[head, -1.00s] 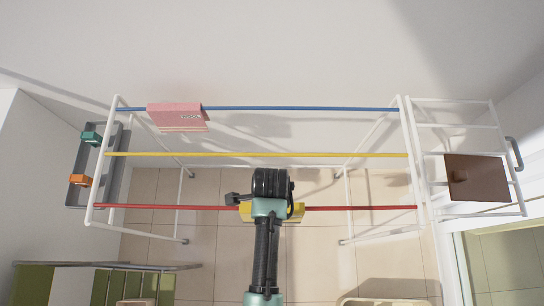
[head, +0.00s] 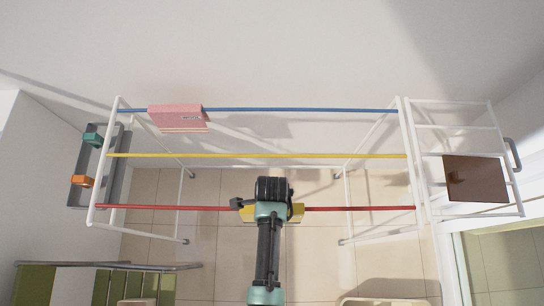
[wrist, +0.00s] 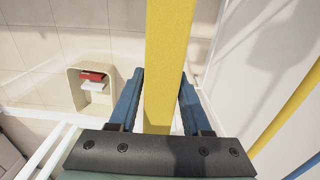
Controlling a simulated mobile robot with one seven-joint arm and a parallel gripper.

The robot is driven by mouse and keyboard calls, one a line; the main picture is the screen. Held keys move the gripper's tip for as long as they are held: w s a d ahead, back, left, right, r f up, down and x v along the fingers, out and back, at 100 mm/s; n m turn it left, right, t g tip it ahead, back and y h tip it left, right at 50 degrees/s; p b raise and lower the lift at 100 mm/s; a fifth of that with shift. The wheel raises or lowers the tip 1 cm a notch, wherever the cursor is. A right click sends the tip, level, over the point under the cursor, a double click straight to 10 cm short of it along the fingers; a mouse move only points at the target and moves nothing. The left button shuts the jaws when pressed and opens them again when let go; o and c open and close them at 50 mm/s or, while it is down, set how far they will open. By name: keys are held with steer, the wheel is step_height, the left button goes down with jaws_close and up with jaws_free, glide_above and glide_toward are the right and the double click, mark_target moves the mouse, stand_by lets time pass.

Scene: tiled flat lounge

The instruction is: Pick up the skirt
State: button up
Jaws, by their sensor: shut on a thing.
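A yellow folded cloth (head: 297,212) hangs over the red rail of the drying rack, mostly hidden under my arm in the head view. In the wrist view the yellow cloth (wrist: 168,60) runs as a broad band between the two blue fingers of my gripper (wrist: 161,75), which is shut on it. A pink folded cloth (head: 178,117) with a small label hangs on the blue rail at the left, apart from my gripper. I cannot tell by shape which cloth is a skirt.
The white rack frame (head: 404,150) carries a blue, a yellow (head: 340,155) and a red rail (head: 350,208). A brown cloth (head: 476,180) lies on the right wing. A grey tray (head: 77,190) with teal and orange clips is at the left. A beige basket (wrist: 90,92) shows below.

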jaws_close()
